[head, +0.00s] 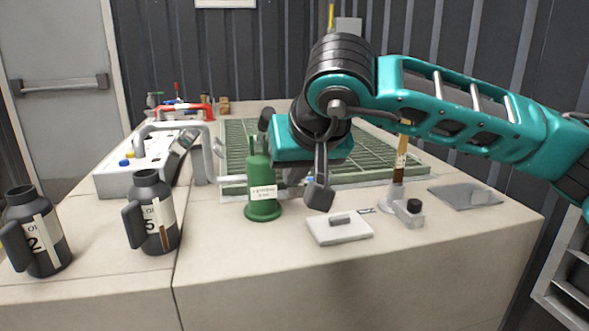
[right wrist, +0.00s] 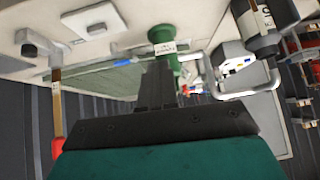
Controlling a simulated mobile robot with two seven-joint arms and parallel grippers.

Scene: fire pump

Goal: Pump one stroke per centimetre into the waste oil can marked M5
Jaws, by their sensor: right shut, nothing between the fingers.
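A black can (head: 153,212) with a handle and a label showing a large 5 stands on the bench's left part. A similar can (head: 40,232) showing a 2 stands further left. A green bottle-shaped body (head: 263,208) with a white label stands near the bench's middle; it also shows in the right wrist view (right wrist: 163,34). Its upper part is close to my right gripper (head: 319,195), which is shut and empty, hanging to its right. The shut fingers point toward the green body in the right wrist view (right wrist: 155,85). My left gripper is out of view.
A white pad (head: 340,230) with a grey bar lies in front. A clear stand with a brown upright strip (head: 401,160) and a dark sheet (head: 465,196) are at right. Green grating (head: 235,135) lies behind. A pale box (head: 120,182) with grey and red pipes is at left.

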